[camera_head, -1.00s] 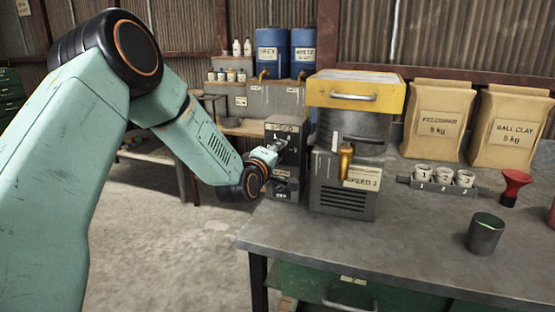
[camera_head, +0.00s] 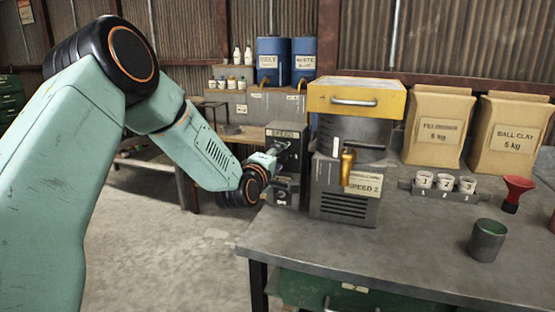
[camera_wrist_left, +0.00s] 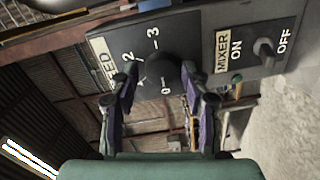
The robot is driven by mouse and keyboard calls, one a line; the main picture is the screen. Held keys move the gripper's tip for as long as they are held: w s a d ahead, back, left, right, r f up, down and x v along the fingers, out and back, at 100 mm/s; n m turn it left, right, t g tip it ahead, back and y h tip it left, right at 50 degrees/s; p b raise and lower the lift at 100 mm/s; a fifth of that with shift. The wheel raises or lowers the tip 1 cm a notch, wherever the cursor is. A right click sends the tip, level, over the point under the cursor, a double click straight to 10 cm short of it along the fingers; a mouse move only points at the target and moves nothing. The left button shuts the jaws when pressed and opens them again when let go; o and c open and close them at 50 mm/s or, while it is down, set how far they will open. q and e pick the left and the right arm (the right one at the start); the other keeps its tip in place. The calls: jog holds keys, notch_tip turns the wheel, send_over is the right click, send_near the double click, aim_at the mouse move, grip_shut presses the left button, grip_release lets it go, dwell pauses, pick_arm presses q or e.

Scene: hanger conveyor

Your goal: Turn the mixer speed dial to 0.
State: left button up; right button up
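The black mixer speed dial (camera_wrist_left: 163,72) sits on the control panel in the left wrist view, with marks 0, 2 and 3 readable around it. The mark between 0 and 2 is partly covered by a finger. I cannot make out where the dial points. My left gripper (camera_wrist_left: 159,70) is open, with one finger on each side of the dial; whether the fingertips touch it is unclear. In the head view my left gripper (camera_head: 277,149) is at the front of the dark control box (camera_head: 287,133) and hides the dial. My right gripper is not in view.
The mixer switch (camera_wrist_left: 265,50) with ON and OFF is beside the dial. The grey machine with a yellow top (camera_head: 355,97) stands right of the box, labelled SPEED 2. The front table surface is clear.

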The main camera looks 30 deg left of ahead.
pick_arm(q)
jog(key=shift+o, duration=0.5)
jog(key=shift+d, duration=0.1)
jog(key=v, duration=1.2)
